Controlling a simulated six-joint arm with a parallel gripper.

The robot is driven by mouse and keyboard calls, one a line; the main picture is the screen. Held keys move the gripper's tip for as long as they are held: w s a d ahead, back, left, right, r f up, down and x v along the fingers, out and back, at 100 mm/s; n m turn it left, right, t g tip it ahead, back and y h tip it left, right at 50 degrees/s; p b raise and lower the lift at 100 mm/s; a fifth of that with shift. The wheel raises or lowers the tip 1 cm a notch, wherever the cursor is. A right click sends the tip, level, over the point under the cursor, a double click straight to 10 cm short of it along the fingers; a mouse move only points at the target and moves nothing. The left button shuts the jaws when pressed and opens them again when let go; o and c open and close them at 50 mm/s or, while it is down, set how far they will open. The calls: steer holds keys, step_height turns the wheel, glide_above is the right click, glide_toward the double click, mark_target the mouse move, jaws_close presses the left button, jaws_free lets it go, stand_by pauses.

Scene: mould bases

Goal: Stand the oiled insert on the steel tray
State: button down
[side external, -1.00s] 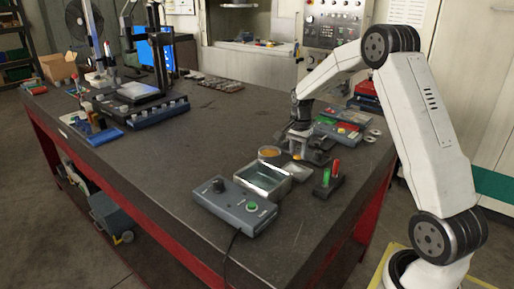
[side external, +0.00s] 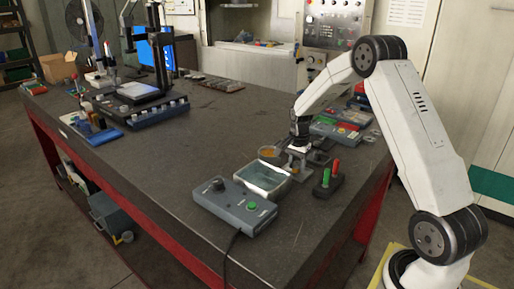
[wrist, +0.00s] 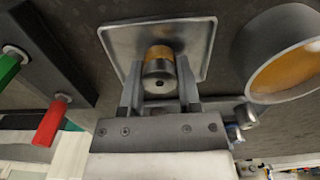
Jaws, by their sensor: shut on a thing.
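The insert (wrist: 159,73) is a short metal cylinder with an amber band at its far end and a small dark hole in its near face. In the wrist view my gripper (wrist: 160,92) is shut on it, with one finger on each side. The steel tray (wrist: 195,30), a shallow square plate with a raised rim, lies beyond the insert. In the side view my gripper (side external: 299,165) is low over the tray's place and largely hides it. I cannot tell whether the insert touches the tray.
A round cup of amber liquid (wrist: 270,68) stands right of the tray in the wrist view. A dark block with green and red pegs (side external: 327,182) is close on the other side. An open metal box (side external: 263,181) and a control box (side external: 236,207) stand nearby.

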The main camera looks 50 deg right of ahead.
steer(key=shift+f, duration=0.1)
steer(key=shift+c, duration=1.1)
jaws_free()
steer(key=shift+r, duration=3.95)
